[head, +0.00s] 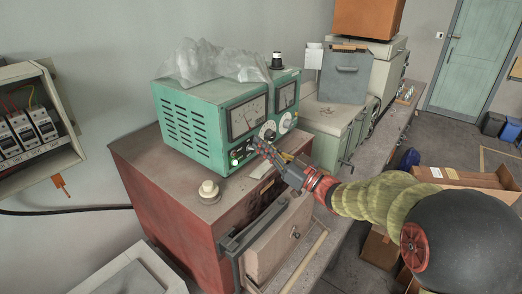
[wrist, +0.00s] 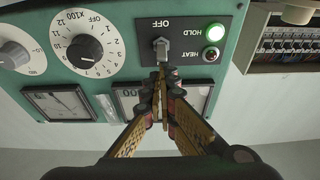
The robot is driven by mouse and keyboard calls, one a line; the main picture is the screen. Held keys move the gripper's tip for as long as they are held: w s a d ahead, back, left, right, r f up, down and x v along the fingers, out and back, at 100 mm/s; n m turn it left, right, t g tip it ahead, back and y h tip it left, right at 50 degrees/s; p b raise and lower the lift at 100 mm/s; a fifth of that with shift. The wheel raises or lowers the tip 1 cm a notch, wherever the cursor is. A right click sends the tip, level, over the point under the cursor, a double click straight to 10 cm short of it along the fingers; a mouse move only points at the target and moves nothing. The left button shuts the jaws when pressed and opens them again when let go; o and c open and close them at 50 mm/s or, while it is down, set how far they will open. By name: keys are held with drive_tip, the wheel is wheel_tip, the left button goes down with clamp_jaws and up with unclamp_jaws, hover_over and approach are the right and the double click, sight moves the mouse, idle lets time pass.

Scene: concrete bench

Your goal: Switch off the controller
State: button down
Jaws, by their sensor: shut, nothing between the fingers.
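The controller is a green metal box (head: 195,125) with two meters, dials and a row of small controls, standing on a red cabinet. In the wrist view its green panel (wrist: 230,15) shows a metal toggle switch (wrist: 161,47) beside an OFF label. My gripper (head: 263,149) is shut and empty at the lower front of the controller. In the wrist view its fingertips (wrist: 163,74) are right at the switch and overlap its end; I cannot tell whether they touch.
A crumpled clear plastic sheet (head: 215,62) lies on the controller. A round cream knob-like object (head: 208,190) sits on the red cabinet top (head: 160,165). A breaker box (head: 25,125) hangs at left. Grey-green equipment (head: 335,125) stands to the right.

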drive_tip(key=shift+s+d+f+t+y+b, duration=0.1)
drive_tip(key=shift+f+t+y+b, duration=0.45)
drive_tip(key=shift+b, duration=1.65)
drive_tip(key=shift+s+d+f+t+y+b, duration=0.1)
drive_tip(key=shift+f+t+y+b, duration=0.4)
drive_tip(key=shift+b, duration=1.65)
drive_tip(key=shift+w+r+p, duration=0.1)
drive_tip(key=shift+r+p, duration=0.2)
